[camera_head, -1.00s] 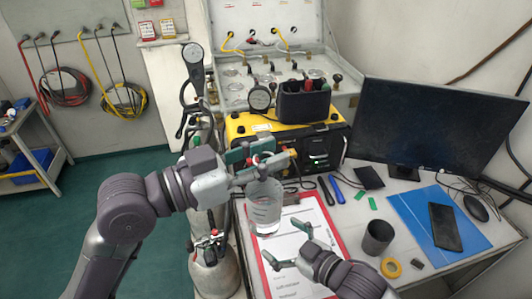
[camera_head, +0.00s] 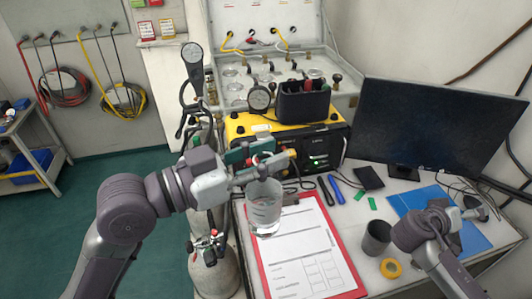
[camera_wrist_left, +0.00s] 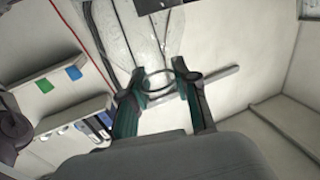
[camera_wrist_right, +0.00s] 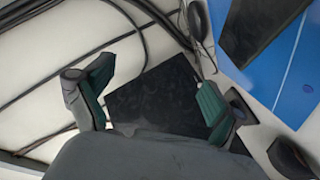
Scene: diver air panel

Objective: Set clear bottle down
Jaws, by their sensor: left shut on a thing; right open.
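The clear bottle (camera_head: 264,212) is see-through with faint markings and stands upright at the clipboard's upper left part. I cannot tell whether its base touches the board. My left gripper (camera_head: 264,168) is shut on its upper part. In the left wrist view the bottle's round rim (camera_wrist_left: 158,73) lies between the fingers of my left gripper (camera_wrist_left: 158,92). My right gripper (camera_head: 466,212) is open and empty over the blue mat at the right. In the right wrist view the fingers of my right gripper (camera_wrist_right: 152,98) are spread wide.
A red-edged clipboard (camera_head: 318,262) with paper lies below the bottle. A dark cup (camera_head: 377,238) and a yellow tape roll (camera_head: 391,268) stand right of it. The yellow case (camera_head: 240,128), monitor (camera_head: 435,130) and blue mat (camera_head: 408,198) bound the desk space. A gas cylinder (camera_head: 215,270) stands left.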

